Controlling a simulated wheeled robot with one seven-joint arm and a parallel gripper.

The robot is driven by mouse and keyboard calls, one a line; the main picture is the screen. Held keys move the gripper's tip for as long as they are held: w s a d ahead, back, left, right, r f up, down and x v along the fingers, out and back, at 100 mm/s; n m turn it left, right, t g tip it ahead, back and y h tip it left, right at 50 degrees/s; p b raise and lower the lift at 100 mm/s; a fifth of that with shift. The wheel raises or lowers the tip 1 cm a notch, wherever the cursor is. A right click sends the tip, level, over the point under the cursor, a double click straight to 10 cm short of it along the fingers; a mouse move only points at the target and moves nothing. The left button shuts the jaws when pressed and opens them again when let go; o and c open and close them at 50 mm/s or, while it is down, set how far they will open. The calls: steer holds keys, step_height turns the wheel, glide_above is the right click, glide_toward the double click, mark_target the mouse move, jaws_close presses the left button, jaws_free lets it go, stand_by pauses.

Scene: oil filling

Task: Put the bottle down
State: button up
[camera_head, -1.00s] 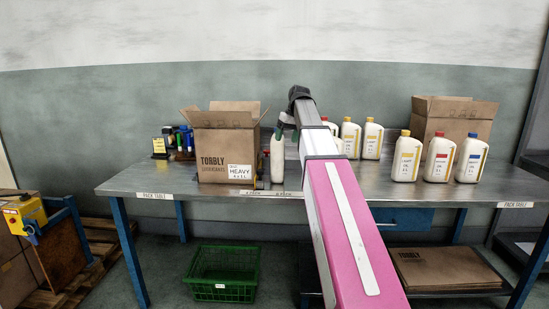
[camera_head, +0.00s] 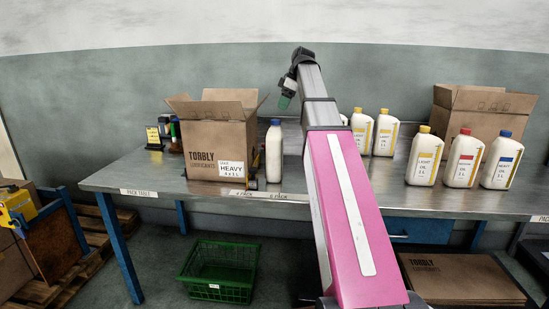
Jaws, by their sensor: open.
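A white bottle with a blue cap (camera_head: 274,152) stands upright on the grey table (camera_head: 300,203), just right of the open cardboard box marked HEAVY (camera_head: 217,140). My gripper (camera_head: 284,102) is above and slightly right of the bottle's cap, apart from it and empty. The gripper is open, though the finger gap is hard to make out from here. The far side of the table behind my pink arm is hidden.
Bottles with yellow, red and blue caps (camera_head: 464,160) stand at the right. More yellow-capped bottles (camera_head: 385,133) stand behind my arm. A second open box (camera_head: 478,112) is at the back right. A green crate (camera_head: 219,272) lies on the floor.

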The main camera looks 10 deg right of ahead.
mark_target(276, 120)
steer(key=shift+x, duration=3.55)
steer(key=shift+w+r, duration=0.1)
steer(key=shift+r, duration=0.05)
jaws_close()
